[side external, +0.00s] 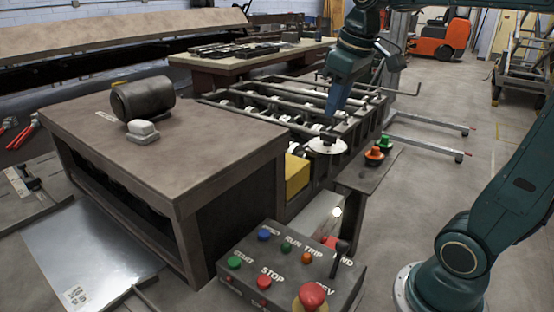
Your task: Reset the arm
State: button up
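My arm (505,215) is dark green, with its base on the floor at the lower right. It reaches out of the top of the picture and comes back down at the upper middle. My gripper (328,122) points down over the near end of the roller machine (300,88). Its tip is just above or touching a pale round disc (327,146); I cannot tell which. The fingers are too small and dark to show whether they are apart. No held object is clearly visible.
A control panel (290,275) with several coloured buttons and a lever stands in front. A brown-topped table (190,145) with a dark cylinder (143,98) is at left. Green and orange buttons (374,153) sit right of the machine. Sheet metal (85,255) lies lower left. Floor at right is mostly open.

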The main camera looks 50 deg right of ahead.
jog(key=s+a+f+t, duration=0.2)
jog(key=s+a+f, duration=0.5)
jog(key=s, duration=0.4)
jog(key=shift+s+a+f+t+y, duration=0.2)
jog(key=shift+a+t+y, duration=0.2)
jog(key=shift+a, duration=0.15)
